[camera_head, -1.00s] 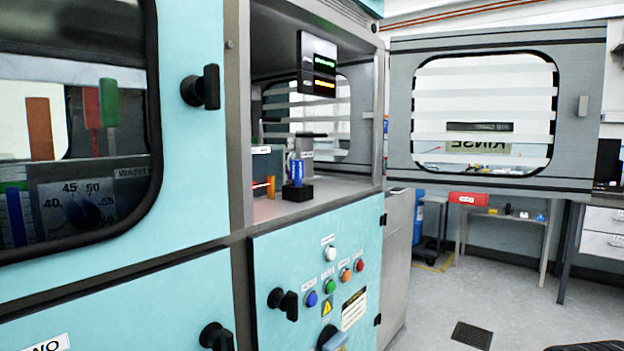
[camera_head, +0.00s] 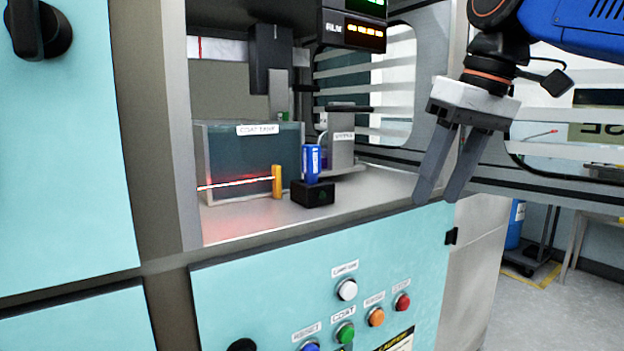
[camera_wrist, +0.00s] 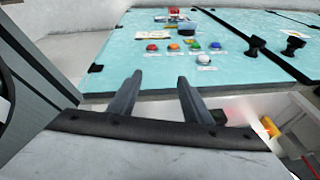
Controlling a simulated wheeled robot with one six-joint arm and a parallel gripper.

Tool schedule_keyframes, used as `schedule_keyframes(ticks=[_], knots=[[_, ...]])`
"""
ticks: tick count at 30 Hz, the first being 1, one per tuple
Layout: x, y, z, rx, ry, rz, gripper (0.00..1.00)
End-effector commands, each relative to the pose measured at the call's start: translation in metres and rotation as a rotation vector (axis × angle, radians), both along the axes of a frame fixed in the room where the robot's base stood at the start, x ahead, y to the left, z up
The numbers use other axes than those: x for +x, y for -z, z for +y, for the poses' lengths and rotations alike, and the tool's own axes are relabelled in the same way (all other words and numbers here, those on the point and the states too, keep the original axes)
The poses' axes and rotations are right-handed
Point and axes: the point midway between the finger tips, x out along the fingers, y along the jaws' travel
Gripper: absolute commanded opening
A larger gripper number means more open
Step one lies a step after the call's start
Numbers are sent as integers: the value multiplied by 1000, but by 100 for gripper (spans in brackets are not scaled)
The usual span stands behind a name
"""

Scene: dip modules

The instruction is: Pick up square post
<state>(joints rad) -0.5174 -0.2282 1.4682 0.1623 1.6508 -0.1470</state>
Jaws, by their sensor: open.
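A blue post (camera_head: 311,164) with a white mark stands upright on a small black block (camera_head: 313,193) inside the open cabinet. A thin yellow-orange post (camera_head: 277,182) stands to its left on the cabinet floor. I cannot tell for sure which is the square post. My gripper (camera_head: 439,197) hangs at the right, outside the cabinet opening, apart from both posts. Its fingers are apart and empty, pointing down. In the wrist view, my gripper (camera_wrist: 159,79) faces the teal button panel, and an orange post (camera_wrist: 270,127) shows at the right edge.
A tank labelled coat (camera_head: 252,160) stands behind the yellow-orange post, with a red light line across its front. A grey fixture (camera_head: 341,140) stands behind the blue post. A display box (camera_head: 352,27) hangs above. The open door (camera_head: 540,180) is at right. The front cabinet floor (camera_head: 245,225) is clear.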

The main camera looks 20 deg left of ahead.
Motion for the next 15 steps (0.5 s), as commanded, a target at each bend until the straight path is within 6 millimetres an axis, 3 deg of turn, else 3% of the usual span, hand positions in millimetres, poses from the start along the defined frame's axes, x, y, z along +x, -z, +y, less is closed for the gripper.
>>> schedule_keyframes(ticks=[1, 6, 15], knots=[[1, -15, 19, 1, -47, 7, 45], [-5, -50, 59, 0, -165, 26, 45], [-10, -67, 90, -3, -231, 38, 45]])
